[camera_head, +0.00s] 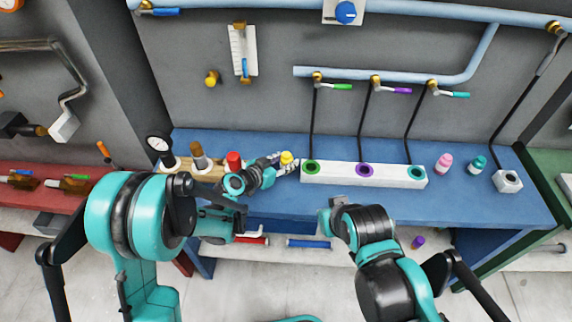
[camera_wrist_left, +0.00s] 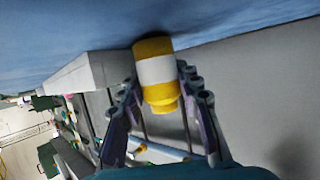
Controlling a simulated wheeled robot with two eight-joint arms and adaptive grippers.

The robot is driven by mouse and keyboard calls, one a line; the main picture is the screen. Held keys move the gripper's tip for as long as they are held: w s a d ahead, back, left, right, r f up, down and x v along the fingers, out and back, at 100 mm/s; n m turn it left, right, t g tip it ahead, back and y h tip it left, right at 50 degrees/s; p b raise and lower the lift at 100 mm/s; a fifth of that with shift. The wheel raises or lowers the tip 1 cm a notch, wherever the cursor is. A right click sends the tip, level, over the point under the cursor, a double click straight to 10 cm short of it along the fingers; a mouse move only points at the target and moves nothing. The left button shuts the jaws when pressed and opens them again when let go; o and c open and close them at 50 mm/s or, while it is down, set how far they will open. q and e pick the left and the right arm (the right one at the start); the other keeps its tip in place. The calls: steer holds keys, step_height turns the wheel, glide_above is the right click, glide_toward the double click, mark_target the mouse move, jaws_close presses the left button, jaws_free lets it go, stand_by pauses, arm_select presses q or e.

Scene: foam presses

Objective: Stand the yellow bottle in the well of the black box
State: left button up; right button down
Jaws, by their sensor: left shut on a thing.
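The yellow bottle (camera_head: 287,157) has a white band, which shows in the left wrist view (camera_wrist_left: 156,72). My left gripper (camera_head: 282,164) is shut on it, with a finger on each side. The bottle is at the left end of the white block, its base toward the blue table top; I cannot tell whether it touches the table. I cannot pick out a black box with certainty; a small pale box with a dark opening (camera_head: 508,181) stands at the table's right end. My right gripper (camera_head: 332,208) is by the table's front edge, mostly hidden by its own arm.
The white block (camera_head: 340,174) has green, purple and teal ringed wells, with hoses above. A gauge (camera_head: 159,146), a brown-topped item (camera_head: 199,154) and a red-capped item (camera_head: 234,161) stand left. Pink (camera_head: 444,162) and teal (camera_head: 478,163) bottles stand right. Bare blue table (camera_head: 455,205) lies front right.

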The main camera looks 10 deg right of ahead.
arm_select(q)
steer(key=shift+f, duration=0.1)
steer(key=shift+f, duration=0.1)
steer(key=o, duration=0.8)
steer(key=shift+f, duration=0.1)
steer(key=shift+o, duration=0.4)
steer(key=shift+r, duration=0.35)
steer(key=p+v, duration=0.3)
steer(key=v, duration=0.9)
